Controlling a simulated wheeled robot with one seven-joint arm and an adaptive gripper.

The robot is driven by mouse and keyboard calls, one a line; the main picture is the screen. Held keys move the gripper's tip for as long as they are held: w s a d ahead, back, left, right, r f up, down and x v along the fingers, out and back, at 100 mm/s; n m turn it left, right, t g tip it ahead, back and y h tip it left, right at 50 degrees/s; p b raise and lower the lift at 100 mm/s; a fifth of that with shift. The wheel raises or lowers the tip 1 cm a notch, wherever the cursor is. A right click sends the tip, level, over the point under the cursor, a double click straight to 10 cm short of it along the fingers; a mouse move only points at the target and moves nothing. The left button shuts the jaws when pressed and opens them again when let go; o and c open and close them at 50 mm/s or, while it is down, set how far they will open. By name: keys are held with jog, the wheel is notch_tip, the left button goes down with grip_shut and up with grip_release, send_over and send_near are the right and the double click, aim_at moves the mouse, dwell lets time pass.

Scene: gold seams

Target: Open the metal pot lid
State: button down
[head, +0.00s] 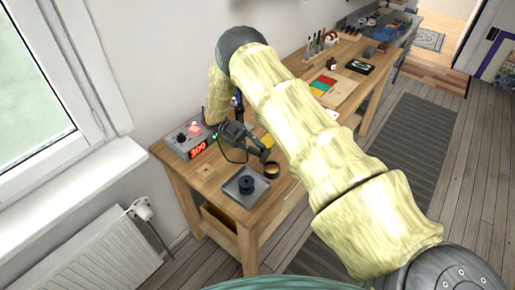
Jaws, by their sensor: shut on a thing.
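My gripper (262,152) is over the left end of the wooden workbench, low and just above and behind a small round metal pot (271,170). The pot stands upright near the bench's front edge. Its top looks dark with a brownish rim. The gripper is shut on a small dark thing at its tips, which looks like the metal pot lid. The lid is too small and dark to make out clearly, and I cannot tell whether it touches the pot.
A grey square tray (235,194) with a black spool (246,184) lies left of the pot. A box with a red "300" display (198,149) stands behind. Coloured blocks (322,84) and tools are farther along the bench (291,186). A radiator (95,250) is at lower left.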

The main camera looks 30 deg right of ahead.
jog(key=c, duration=1.4)
grip_release()
jog(key=shift+r, duration=0.1)
notch_tip(320, 180, up, 10)
jog(key=shift+f, duration=0.1)
